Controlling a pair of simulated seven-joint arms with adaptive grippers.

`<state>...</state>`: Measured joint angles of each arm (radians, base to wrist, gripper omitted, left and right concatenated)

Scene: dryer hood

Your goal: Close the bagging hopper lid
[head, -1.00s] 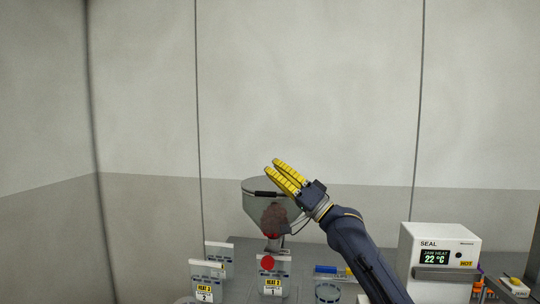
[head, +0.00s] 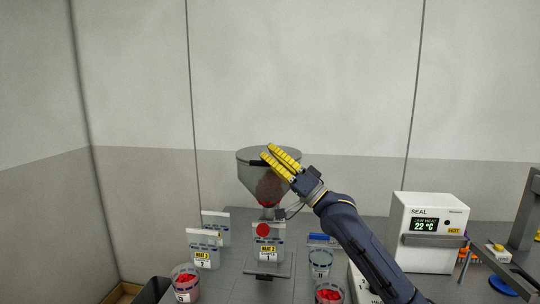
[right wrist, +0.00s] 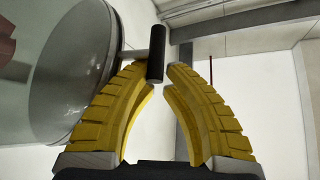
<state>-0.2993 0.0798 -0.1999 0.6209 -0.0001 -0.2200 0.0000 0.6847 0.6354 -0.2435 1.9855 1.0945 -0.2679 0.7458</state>
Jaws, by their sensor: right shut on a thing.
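The bagging hopper (head: 250,178) is a grey see-through funnel at the middle of the head view, with dark red-brown stuff inside. Its lid (head: 250,153) shows as a grey disc at the top; it looks level there, but my fingers partly cover it. The black bar handle (head: 258,163) sits at the front of the lid. My right gripper (head: 268,154), with yellow fingers, is shut on this handle. In the right wrist view the handle (right wrist: 156,55) is between the fingertips and the round grey disc (right wrist: 75,65) is at the left. My left gripper is not in view.
Bags on stands (head: 203,248) are in front of and left of the hopper. Cups of red pieces (head: 184,280) stand at the front. A white SEAL box (head: 432,210) stands right of my arm. Space above the hopper is free.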

